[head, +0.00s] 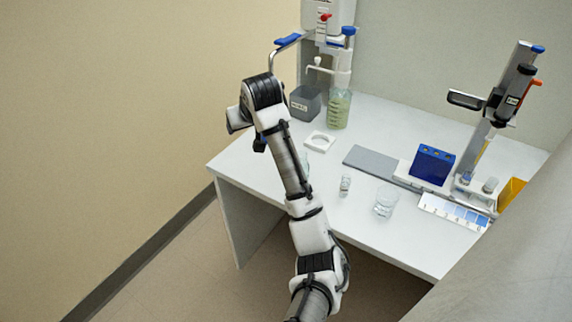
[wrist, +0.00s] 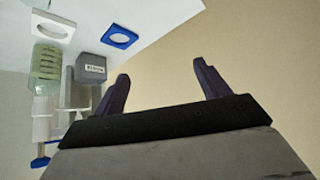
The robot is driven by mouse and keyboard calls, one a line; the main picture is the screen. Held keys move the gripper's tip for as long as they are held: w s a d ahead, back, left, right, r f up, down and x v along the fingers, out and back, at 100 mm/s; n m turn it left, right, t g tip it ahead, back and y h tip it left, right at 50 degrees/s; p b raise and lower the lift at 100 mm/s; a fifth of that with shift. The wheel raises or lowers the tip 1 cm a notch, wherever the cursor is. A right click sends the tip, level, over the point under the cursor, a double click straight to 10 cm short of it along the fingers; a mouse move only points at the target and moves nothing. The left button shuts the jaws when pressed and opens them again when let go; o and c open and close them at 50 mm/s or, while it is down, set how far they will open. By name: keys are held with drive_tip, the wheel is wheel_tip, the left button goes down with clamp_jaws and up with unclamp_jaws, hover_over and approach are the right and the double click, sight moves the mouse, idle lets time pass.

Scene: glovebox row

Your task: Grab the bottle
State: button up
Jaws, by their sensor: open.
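A bottle (head: 339,108) of pale green liquid with a white dispenser top stands upright near the back left of the white bench. It also shows at the left of the wrist view (wrist: 46,62), appearing upside down. My gripper (wrist: 162,69) is open and empty, its two dark fingers spread over bare beige background. The bottle is well to the left of the fingers and apart from them. In the head view my arm rises to the left of the bottle, and the fingers are hard to make out there.
A grey box (head: 305,103) stands beside the bottle, with a white ring holder (head: 320,141) in front. A blue ring holder (wrist: 119,37) shows in the wrist view. A small vial (head: 345,184), a beaker (head: 385,201) and a blue rack (head: 432,165) stand farther right.

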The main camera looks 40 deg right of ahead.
drive_tip(key=s+d+f+m+g, duration=0.2)
drive_tip(key=s+d+m+g, duration=0.15)
drive_tip(key=s+d, duration=0.8)
drive_tip(key=shift+n+g, duration=0.25)
drive_tip(key=shift+n, duration=0.1)
drive_tip(key=x, duration=0.7)
drive_tip(key=shift+s+a+f, duration=0.1)
drive_tip(key=shift+a+f, duration=0.1)
drive_tip(key=shift+a, duration=0.1)
drive_tip(key=shift+w+a+p+x, duration=0.15)
drive_tip(key=shift+p+x, duration=0.1)
drive_tip(key=shift+x, duration=0.8)
drive_tip(key=shift+w+p+x, duration=0.15)
drive_tip(key=shift+p+x, duration=0.1)
drive_tip(key=shift+x, duration=0.85)
drive_tip(key=shift+w+a+p+x, duration=0.1)
drive_tip(key=shift+p+x, duration=0.15)
drive_tip(key=shift+x, duration=0.8)
drive_tip(key=shift+r, duration=0.15)
drive_tip(key=c, duration=1.1)
drive_tip(key=shift+r, duration=0.1)
